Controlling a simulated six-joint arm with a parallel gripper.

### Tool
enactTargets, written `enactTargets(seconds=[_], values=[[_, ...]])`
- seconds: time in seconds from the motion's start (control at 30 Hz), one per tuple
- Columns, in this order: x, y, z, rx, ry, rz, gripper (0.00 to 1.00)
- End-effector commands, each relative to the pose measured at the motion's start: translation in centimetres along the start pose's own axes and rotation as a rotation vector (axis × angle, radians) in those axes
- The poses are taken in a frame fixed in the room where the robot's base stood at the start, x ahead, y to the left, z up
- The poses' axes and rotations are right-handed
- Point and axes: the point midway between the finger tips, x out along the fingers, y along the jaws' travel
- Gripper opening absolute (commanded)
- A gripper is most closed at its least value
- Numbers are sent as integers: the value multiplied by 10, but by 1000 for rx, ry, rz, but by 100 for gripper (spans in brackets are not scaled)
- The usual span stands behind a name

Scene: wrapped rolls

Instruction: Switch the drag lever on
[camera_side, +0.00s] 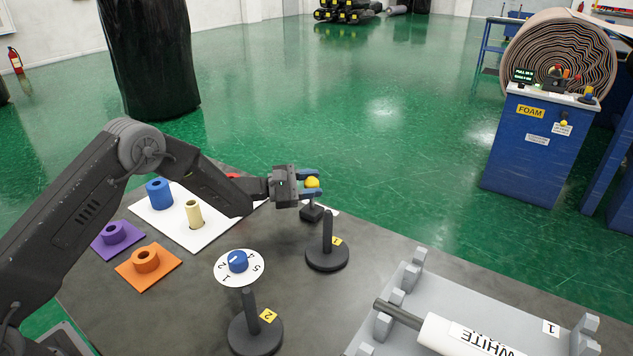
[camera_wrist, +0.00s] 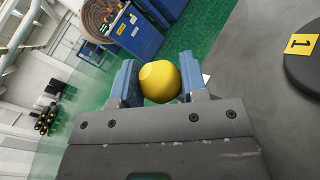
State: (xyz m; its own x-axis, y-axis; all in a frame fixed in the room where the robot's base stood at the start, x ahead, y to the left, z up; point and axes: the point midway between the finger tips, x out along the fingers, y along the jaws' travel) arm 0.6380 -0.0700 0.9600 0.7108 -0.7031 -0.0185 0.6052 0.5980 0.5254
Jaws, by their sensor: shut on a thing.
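The drag lever has a yellow knob (camera_side: 312,182) and a small dark base (camera_side: 312,213) near the far edge of the table. My gripper (camera_side: 309,183) is shut on the yellow knob, with one blue finger on each side of it. In the wrist view the yellow knob (camera_wrist: 160,81) sits between the two blue fingertips (camera_wrist: 158,82). The lever's shaft is mostly hidden by the gripper and knob, so I cannot tell its exact tilt.
A black post on a round base (camera_side: 327,254), tagged 1, stands just right of the lever. A second post (camera_side: 256,336), tagged 2, and a numbered dial (camera_side: 239,265) stand nearer. A grey rack (camera_side: 450,300) holds a white roll (camera_side: 470,340) at right. Coloured rings (camera_side: 146,261) lie left.

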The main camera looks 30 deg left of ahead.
Motion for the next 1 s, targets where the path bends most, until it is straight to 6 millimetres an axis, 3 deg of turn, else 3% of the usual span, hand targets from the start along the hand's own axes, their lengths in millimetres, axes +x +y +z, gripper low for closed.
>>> enactTargets(seconds=[0.5,1.0], values=[[-28,-29,2,-5,12,-7,0],[-36,-42,-2,-9,18,-13,0]])
